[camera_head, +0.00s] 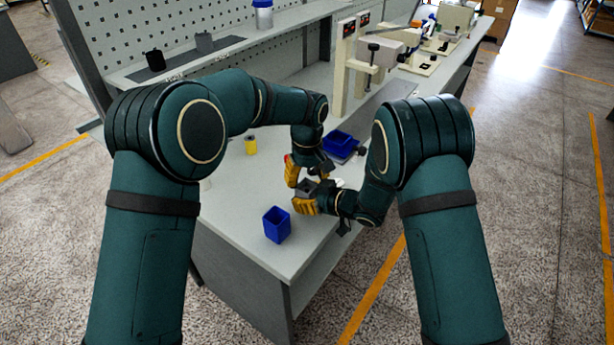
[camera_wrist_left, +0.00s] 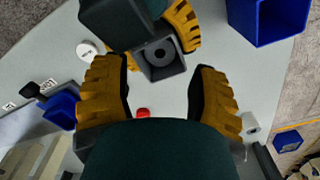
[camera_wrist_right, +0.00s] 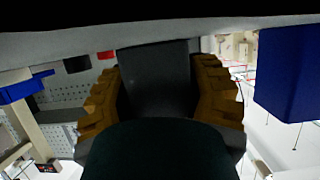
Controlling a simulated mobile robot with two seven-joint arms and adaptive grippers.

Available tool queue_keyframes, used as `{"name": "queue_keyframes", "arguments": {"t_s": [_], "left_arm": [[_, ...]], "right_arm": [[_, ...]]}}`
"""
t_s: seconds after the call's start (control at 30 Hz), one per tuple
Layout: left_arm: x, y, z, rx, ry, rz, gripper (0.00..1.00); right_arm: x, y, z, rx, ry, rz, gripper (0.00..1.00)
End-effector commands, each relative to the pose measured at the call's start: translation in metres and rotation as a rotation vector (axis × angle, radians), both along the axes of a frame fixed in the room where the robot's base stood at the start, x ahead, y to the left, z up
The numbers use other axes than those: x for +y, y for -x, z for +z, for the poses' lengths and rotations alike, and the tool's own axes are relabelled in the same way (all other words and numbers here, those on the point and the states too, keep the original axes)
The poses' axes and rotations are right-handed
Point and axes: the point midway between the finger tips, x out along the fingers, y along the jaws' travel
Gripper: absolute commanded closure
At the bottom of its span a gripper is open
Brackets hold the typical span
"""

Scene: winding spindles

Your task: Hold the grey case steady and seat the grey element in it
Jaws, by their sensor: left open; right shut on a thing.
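The grey case (camera_wrist_left: 172,72) is an open square box in the left wrist view, facing the camera. Inside its opening shows a round grey piece with a dark centre, which looks like the grey element (camera_wrist_left: 151,53); how deep it sits I cannot tell. My right gripper (camera_head: 308,200) is shut on the case; the right wrist view shows the case's dark side (camera_wrist_right: 155,80) between its fingers. My left gripper (camera_wrist_left: 160,92) is open and empty, its fingers spread just beyond the case. In the head view, my left gripper (camera_head: 303,172) is right behind the case.
A blue box (camera_head: 277,226) stands near the table's front edge. A blue bin (camera_head: 340,144) and a yellow bottle (camera_head: 250,145) are farther back. A small red object (camera_wrist_left: 143,113) and white round piece (camera_wrist_left: 87,50) lie near the left gripper. The table's left part is mostly clear.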

Motion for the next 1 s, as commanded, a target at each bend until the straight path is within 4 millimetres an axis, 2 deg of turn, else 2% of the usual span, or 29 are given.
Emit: {"name": "queue_keyframes", "arguments": {"t_s": [0.17,0.5,0.6,0.8,1.0], "left_arm": [[0.000,-0.001,0.023,-0.005,0.002,0.000,0.41],[-0.001,0.000,0.094,-0.005,0.001,0.000,0.41],[-0.001,0.001,0.110,-0.004,0.002,0.000,0.41],[-0.001,0.002,0.127,-0.001,0.001,0.001,0.41],[-0.001,0.002,0.131,0.000,0.001,0.000,0.41]], "right_arm": [[0.000,0.000,0.000,-0.001,-0.001,0.000,0.84],[0.000,0.000,0.000,-0.001,-0.001,0.000,0.84],[0.000,0.000,0.000,-0.001,-0.001,0.000,0.84],[0.000,0.000,0.000,-0.001,-0.001,0.000,0.84],[0.000,0.000,0.000,-0.001,-0.001,0.000,0.84]]}}
